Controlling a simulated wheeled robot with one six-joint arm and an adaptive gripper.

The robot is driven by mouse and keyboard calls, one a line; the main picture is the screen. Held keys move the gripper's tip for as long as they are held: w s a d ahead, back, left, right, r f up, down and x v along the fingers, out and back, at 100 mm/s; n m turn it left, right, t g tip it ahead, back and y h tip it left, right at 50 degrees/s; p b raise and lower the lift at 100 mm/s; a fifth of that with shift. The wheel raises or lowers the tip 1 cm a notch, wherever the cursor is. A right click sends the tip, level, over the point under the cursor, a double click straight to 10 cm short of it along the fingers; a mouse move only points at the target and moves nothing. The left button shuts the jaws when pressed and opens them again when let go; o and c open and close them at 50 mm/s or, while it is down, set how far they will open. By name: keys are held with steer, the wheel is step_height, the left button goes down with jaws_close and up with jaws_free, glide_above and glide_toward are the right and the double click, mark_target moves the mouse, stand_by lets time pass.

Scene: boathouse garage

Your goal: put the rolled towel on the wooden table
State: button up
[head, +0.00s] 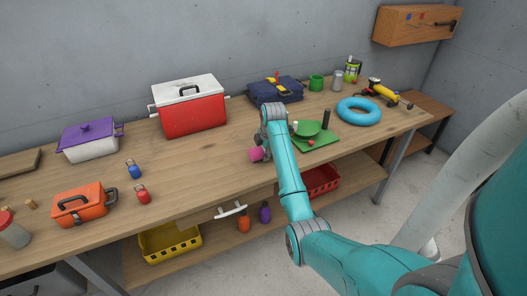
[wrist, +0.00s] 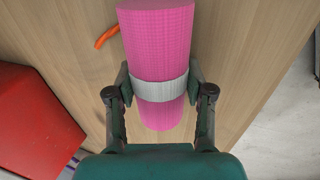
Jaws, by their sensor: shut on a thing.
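The rolled towel (wrist: 160,45) is a pink roll with a pale grey band around it. In the wrist view it lies between the two fingers of my gripper (wrist: 160,93), which is shut on it at the band. In the head view a pink end of the towel (head: 256,154) shows beside my gripper (head: 262,148), over the middle of the wooden table (head: 180,165). Much of the gripper is hidden behind my arm there. I cannot tell whether the towel touches the tabletop.
A red cooler (head: 190,110) stands behind and left. A green board (head: 318,142) with a green bowl (head: 307,129) lies right of the gripper. A blue ring (head: 358,111) is farther right. An orange toolbox (head: 84,204) is at left.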

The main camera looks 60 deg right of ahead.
steer(key=shift+f, duration=0.2)
steer(key=o, duration=1.3)
steer(key=v, duration=1.2)
jaws_close()
stand_by(0.8)
